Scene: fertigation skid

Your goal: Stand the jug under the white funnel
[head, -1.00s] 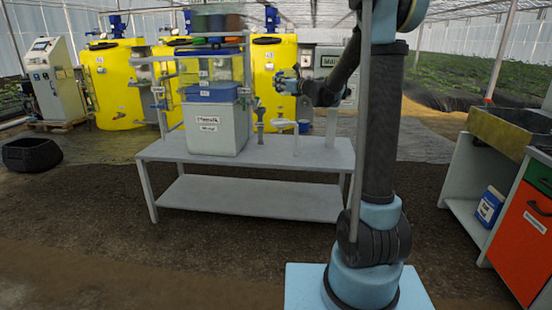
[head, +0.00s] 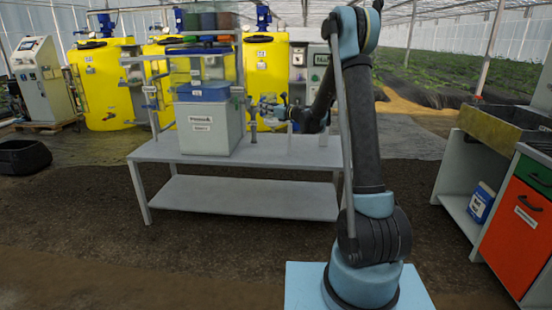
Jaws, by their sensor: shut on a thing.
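My gripper (head: 268,111) is small and far off, over the right part of the grey bench and just right of the white tank. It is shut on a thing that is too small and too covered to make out. No jug shows clearly there. A white funnel-like piece (head: 271,123) is close by the gripper and partly hidden behind it; I cannot tell whether they touch. A slim white post (head: 290,131) stands on the bench just right of it.
The grey bench (head: 320,157) has free room at its right end. The white tank (head: 212,138) with a blue lid stands on its left half. Yellow tanks (head: 105,85) stand behind. A blue canister (head: 481,203) sits on a shelf below the sink at right.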

